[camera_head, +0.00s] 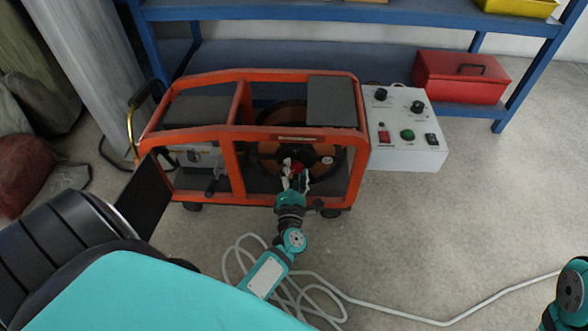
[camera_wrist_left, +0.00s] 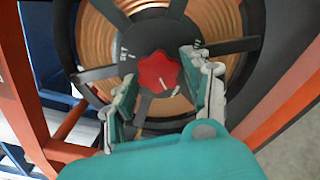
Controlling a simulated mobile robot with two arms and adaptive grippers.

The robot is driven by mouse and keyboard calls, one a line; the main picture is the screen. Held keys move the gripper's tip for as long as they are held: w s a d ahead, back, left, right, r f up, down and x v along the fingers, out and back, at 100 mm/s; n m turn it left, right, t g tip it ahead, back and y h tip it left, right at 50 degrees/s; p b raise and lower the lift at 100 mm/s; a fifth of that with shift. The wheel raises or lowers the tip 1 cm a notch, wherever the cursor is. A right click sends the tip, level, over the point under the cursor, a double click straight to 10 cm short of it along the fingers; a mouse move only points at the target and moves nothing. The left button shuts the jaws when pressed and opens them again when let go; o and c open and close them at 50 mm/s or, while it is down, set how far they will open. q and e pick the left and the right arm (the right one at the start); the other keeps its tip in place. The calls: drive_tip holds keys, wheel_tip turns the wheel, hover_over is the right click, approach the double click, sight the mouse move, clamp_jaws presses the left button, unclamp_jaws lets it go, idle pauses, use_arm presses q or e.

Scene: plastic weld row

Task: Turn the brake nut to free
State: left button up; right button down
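The brake nut is a red lobed knob (camera_wrist_left: 158,72) with a pale mark, at the hub of a dark spoked reel (camera_wrist_left: 75,45) wound with copper-coloured material. It also shows as a small red spot in the head view (camera_head: 297,168), inside the orange-framed machine (camera_head: 232,165). My left gripper (camera_wrist_left: 160,75) is open, with one finger on each side of the knob. A gap shows at each side; I cannot tell how deep the tips reach. It reaches into the frame in the head view (camera_head: 295,180). My right gripper is out of view; only part of that arm shows.
A grey control box (camera_head: 408,150) with knobs and buttons stands right of the machine. A blue shelf (camera_head: 350,15) with a red toolbox (camera_head: 460,80) is behind. A pale cable (camera_head: 400,317) lies on the floor. Orange frame bars surround the reel closely.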

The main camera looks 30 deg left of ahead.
use_arm(q)
drive_tip(key=shift+o, duration=1.1)
